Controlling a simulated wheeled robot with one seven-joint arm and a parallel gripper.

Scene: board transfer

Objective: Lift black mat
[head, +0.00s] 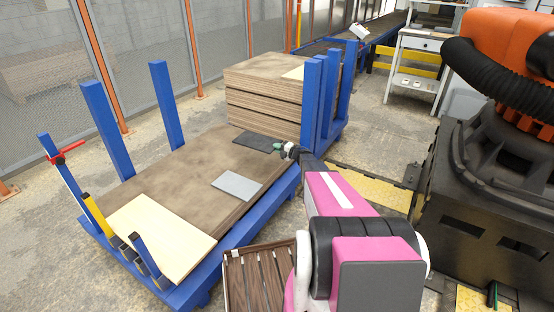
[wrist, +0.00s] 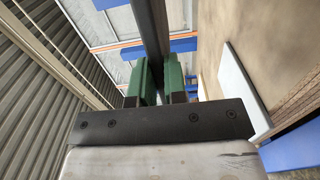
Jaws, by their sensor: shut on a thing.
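The black mat (head: 257,141) is a thin dark sheet at the far right part of the brown board stack (head: 180,168), in front of the taller pile. My gripper (head: 284,149) reaches in from the right and is shut on the mat's near right edge. In the wrist view the green fingers of my gripper (wrist: 159,78) pinch the mat (wrist: 150,30), seen edge-on as a dark strip. A gap shows there between the mat and the brown board surface, so it appears held off the board. The mat's far side is hidden in the wrist view.
A grey plate (head: 237,185) and a cream board (head: 160,236) lie on the stack. A taller board pile (head: 262,100) stands behind the mat. Blue posts (head: 313,100) rise close to the right of the mat. A slatted wooden crate (head: 258,279) stands at the front.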

